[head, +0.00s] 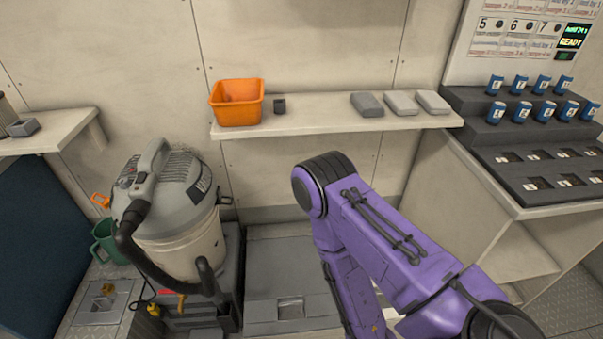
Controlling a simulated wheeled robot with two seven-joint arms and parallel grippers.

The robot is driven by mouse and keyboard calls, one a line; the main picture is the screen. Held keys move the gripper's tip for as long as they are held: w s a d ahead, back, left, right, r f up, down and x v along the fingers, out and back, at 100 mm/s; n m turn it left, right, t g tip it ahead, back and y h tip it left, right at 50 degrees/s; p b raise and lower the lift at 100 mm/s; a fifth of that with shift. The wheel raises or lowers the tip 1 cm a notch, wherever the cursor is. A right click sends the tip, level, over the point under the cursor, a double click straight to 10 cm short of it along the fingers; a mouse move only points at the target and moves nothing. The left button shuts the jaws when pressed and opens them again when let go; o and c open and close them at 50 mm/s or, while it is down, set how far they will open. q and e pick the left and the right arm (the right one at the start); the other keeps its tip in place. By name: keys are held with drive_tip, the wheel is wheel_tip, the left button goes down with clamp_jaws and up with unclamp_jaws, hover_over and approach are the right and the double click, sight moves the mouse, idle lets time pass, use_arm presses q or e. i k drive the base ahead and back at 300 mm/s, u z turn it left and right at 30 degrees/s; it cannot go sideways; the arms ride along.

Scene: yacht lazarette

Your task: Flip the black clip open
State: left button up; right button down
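A wet-dry vacuum with a grey lid (172,184) and a cream drum (185,245) stands at the left. A small black clip (226,201) sits at the right side of the vacuum, near where lid and drum meet. It is too small to tell whether it is latched. An orange clip (101,200) sticks out on the vacuum's left side. My purple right arm reaches in from the lower right and bends down in the middle, to the right of the vacuum. Its gripper is out of view, and so is my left gripper.
A black hose (130,245) curls around the vacuum's front. The vacuum stands on a dark crate (190,318). A green jug (108,240) is at its left. A shelf (330,126) with an orange bin (238,103) is above right. A grey floor hatch (275,262) lies at right.

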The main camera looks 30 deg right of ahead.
sight(219, 201)
drive_tip(key=z, duration=0.45)
drive_tip(key=k, duration=0.5)
drive_tip(key=u, duration=0.45)
drive_tip(key=i, duration=0.65)
drive_tip(key=z, duration=0.95)
drive_tip(key=i, duration=0.5)
